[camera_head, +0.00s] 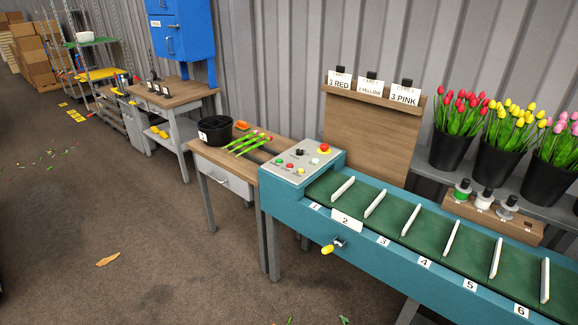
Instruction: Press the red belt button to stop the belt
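The teal belt machine (400,258) runs from the middle to the lower right. Its green belt (382,225) has several upright white dividers and front labels numbered 1 to 6. A grey control panel (287,174) sits at its left end. Whether the belt is moving cannot be told from this one frame. Neither of my grippers is in view.
A wooden table (238,160) left of the panel holds a black bucket (214,130) and loose tulips (250,143). A yellow-ended knob (328,249) sticks out of the belt's front. Black tulip buckets (497,170) stand behind the belt. The floor at left is mostly clear.

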